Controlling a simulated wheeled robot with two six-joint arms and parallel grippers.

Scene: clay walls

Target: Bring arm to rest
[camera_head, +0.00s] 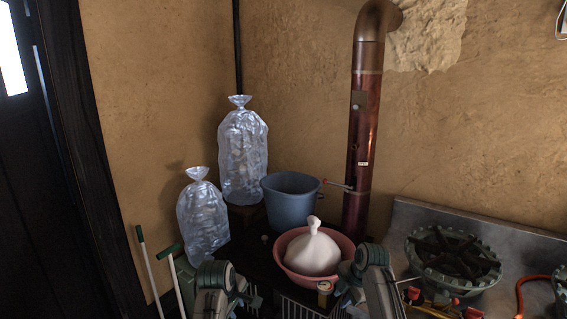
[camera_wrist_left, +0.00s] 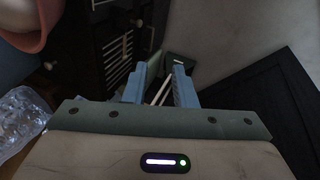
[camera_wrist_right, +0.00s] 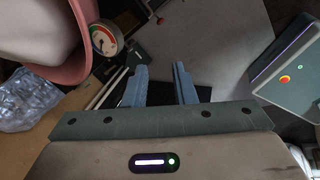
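My left arm (camera_head: 217,290) shows at the bottom centre of the head view, left of the pink basin. My right arm (camera_head: 376,280) shows to the right of that basin. In the left wrist view my left gripper (camera_wrist_left: 159,68) has its two blue fingers apart with nothing between them. In the right wrist view my right gripper (camera_wrist_right: 160,69) also has its fingers apart and empty. The fingertips of both grippers are hard to make out in the head view.
A pink basin (camera_head: 345,250) holding a white tied bag (camera_head: 312,250) stands close between my arms. Behind are a blue bucket (camera_head: 290,203) and clear bags (camera_head: 243,155). A dark red pipe (camera_head: 362,150) and a gas burner (camera_head: 453,258) are at right.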

